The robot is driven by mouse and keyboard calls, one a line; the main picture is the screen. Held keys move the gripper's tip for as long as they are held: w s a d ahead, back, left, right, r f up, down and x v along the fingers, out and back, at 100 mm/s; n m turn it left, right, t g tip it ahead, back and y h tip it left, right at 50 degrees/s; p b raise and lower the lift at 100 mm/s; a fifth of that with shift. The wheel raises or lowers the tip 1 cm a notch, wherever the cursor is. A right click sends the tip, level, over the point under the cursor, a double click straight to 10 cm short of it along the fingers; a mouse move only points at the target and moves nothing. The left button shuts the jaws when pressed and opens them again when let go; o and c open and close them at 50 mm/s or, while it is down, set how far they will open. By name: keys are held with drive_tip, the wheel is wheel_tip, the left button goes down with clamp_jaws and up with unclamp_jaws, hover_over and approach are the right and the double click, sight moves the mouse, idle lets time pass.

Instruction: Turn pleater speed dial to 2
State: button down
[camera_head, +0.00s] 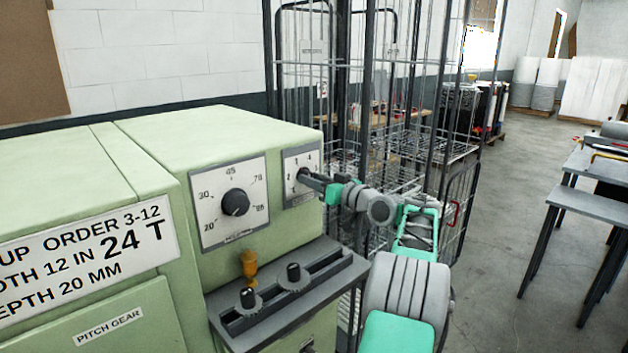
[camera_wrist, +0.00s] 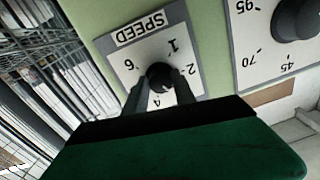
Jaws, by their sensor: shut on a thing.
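The speed dial's plate (camera_head: 291,161) is on the green machine's front, at the right end of its panel. The wrist view shows the plate upside down, with the word SPEED (camera_wrist: 138,27) and the numbers 1, 2, 4 and 6. Its small black knob (camera_wrist: 159,70) is in the middle of the plate. My gripper (camera_head: 310,180) reaches the dial from the right. Its two dark fingers (camera_wrist: 160,84) are shut on the knob, one on each side. The fingers hide part of the knob and plate, and I cannot tell which number the knob points to.
A larger dial (camera_head: 235,202) with numbers from 20 up to 95 is left of the speed dial. A ledge (camera_head: 290,290) with black knobs and an orange-topped lever (camera_head: 249,265) juts out below. Wire cage trolleys (camera_head: 460,190) stand behind my arm. Open floor is at the right.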

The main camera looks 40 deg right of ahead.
drive_tip(key=shift+f+n+b, duration=0.25)
drive_tip(key=shift+n+b, duration=0.15)
drive_tip(key=shift+b, duration=0.6)
drive_tip(key=shift+d+r+n+b, duration=0.1)
drive_tip(key=shift+r+n+b, duration=0.05)
drive_tip(key=shift+n+b, duration=4.95)
drive_tip(key=shift+b, duration=0.35)
drive_tip(key=c, duration=1)
unclamp_jaws()
drive_tip(key=shift+r, duration=0.15)
